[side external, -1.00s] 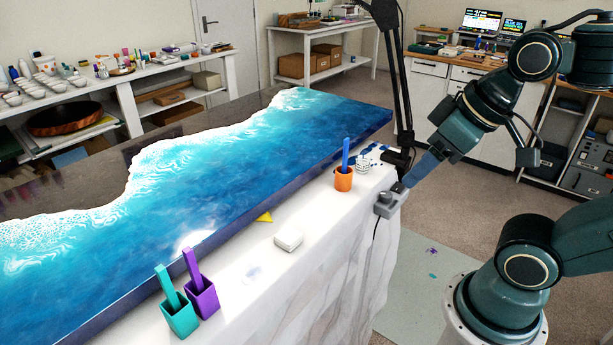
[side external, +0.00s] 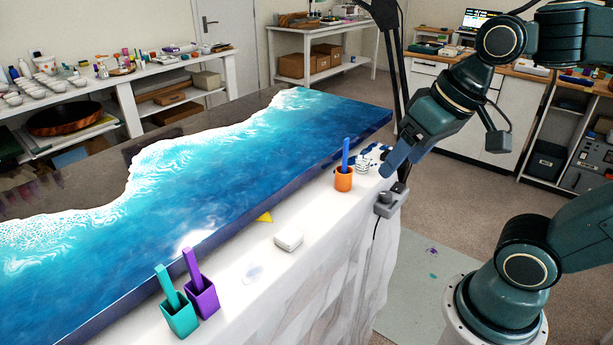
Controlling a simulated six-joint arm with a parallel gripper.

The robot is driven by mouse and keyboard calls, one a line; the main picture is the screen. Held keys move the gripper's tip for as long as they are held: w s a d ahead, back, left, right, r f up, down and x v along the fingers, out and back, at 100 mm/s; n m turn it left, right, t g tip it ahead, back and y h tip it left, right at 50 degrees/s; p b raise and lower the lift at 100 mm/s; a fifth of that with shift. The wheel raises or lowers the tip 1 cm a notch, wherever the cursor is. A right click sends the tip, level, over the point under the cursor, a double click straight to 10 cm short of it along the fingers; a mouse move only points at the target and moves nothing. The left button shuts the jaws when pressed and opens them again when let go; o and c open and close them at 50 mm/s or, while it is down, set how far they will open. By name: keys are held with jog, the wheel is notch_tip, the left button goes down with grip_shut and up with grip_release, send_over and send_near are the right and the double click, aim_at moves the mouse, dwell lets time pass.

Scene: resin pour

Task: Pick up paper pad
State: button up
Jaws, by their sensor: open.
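A small white block with rounded corners (side external: 289,239), which looks like the paper pad, lies flat on the white-covered table edge in front of the blue resin panel. My gripper (side external: 388,172) is at the right end of that table, above the surface and near the orange cup, well to the right of the white block. Its blue-grey fingers point down and left. It is open, and nothing shows between the fingers. Nothing covers the white block.
An orange cup (side external: 343,181) with a blue stick stands between my gripper and the white block. Teal (side external: 180,316) and purple (side external: 202,297) cups stand at the front left. A yellow triangle (side external: 265,217) lies by the resin panel (side external: 240,170). A black lamp post (side external: 403,100) rises behind my gripper.

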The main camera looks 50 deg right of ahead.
jog(key=w+f+m+g+y, duration=0.1)
jog(key=w+f+m, duration=0.2)
jog(key=w+m, duration=0.2)
jog(key=w+f+m+g+y, duration=0.1)
jog(key=w+f+m+g, duration=0.1)
jog(key=w+m, duration=0.3)
jog(key=w+a+f+m+g+y, duration=0.1)
jog(key=w+f+m+g+y, duration=0.1)
jog(key=w+m, duration=0.3)
jog(key=w+f, duration=0.1)
jog(key=w, duration=0.3)
jog(key=shift+f+m, duration=0.3)
jog(key=shift+m, duration=0.1)
jog(key=shift+w, duration=0.1)
send_over(289, 234)
jog(key=d, duration=0.3)
jog(key=shift+w+a+f, duration=0.1)
jog(key=shift+f, duration=1.9)
jog(key=shift+a+f, duration=0.1)
jog(key=shift+f, duration=1.85)
jog(key=shift+x, duration=2.6)
jog(key=c, duration=1.1)
